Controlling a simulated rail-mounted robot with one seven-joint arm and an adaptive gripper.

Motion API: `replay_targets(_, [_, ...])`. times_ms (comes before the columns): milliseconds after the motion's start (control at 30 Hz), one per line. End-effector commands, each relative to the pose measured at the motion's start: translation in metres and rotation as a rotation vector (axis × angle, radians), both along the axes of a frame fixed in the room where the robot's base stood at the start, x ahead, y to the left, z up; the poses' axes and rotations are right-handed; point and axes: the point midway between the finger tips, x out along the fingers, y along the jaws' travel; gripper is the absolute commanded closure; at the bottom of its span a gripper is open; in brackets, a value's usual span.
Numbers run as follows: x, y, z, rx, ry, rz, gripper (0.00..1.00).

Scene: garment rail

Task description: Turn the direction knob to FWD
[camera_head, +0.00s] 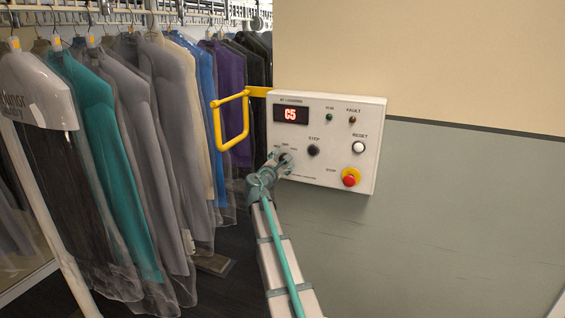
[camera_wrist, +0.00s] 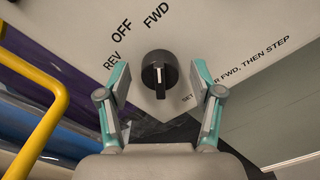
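The direction knob (camera_wrist: 160,74) is round and black with a raised grip. It sits on the white control panel (camera_head: 335,112), below the printed labels REV, OFF and FWD in the wrist view. Its white mark runs nearly straight up and down in the picture, roughly in line with FWD; which end points is unclear. My gripper (camera_wrist: 163,82) is open, with one teal and grey finger on each side of the knob and visible gaps between. In the head view my gripper (camera_head: 277,161) is at the panel's lower left and partly hides the knob.
The panel also has a red display (camera_head: 291,115) reading C5, a black STEP knob (camera_head: 313,150), a white RESET button (camera_head: 358,147) and a red stop button (camera_head: 350,178). A yellow bar frame (camera_head: 233,146) projects at its left. Bagged garments (camera_head: 120,160) hang further left.

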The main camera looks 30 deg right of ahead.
Motion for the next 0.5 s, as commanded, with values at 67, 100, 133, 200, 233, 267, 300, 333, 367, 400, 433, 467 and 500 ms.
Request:
replay_targets(67, [0.0,0.0,0.0,-0.001,0.001,0.0,0.34])
replay_targets(100, [0.0,0.0,0.0,-0.001,0.001,0.0,0.34])
replay_targets(133, [0.0,0.0,0.0,-0.001,0.001,0.0,0.34])
replay_targets(200, [0.0,0.0,0.0,-0.001,0.001,0.0,0.34])
replay_targets(233, [0.0,0.001,0.0,-0.001,0.001,0.0,0.34])
replay_targets(267, [-0.001,0.001,0.0,-0.001,0.001,0.0,0.34])
replay_targets(300, [-0.002,0.003,0.0,-0.001,0.0,0.001,0.34])
replay_targets(333, [-0.004,0.005,0.0,-0.001,0.0,0.001,0.34])
replay_targets(367, [-0.005,0.007,0.0,-0.001,0.0,0.001,0.34])
replay_targets(400, [-0.008,0.01,0.0,-0.001,0.0,0.001,0.34])
replay_targets(433, [-0.01,0.014,0.0,-0.001,0.0,0.001,0.34])
replay_targets(467, [-0.013,0.017,0.0,-0.001,0.001,0.002,0.34])
replay_targets(500, [-0.017,0.023,0.0,-0.002,0.0,0.003,0.34])
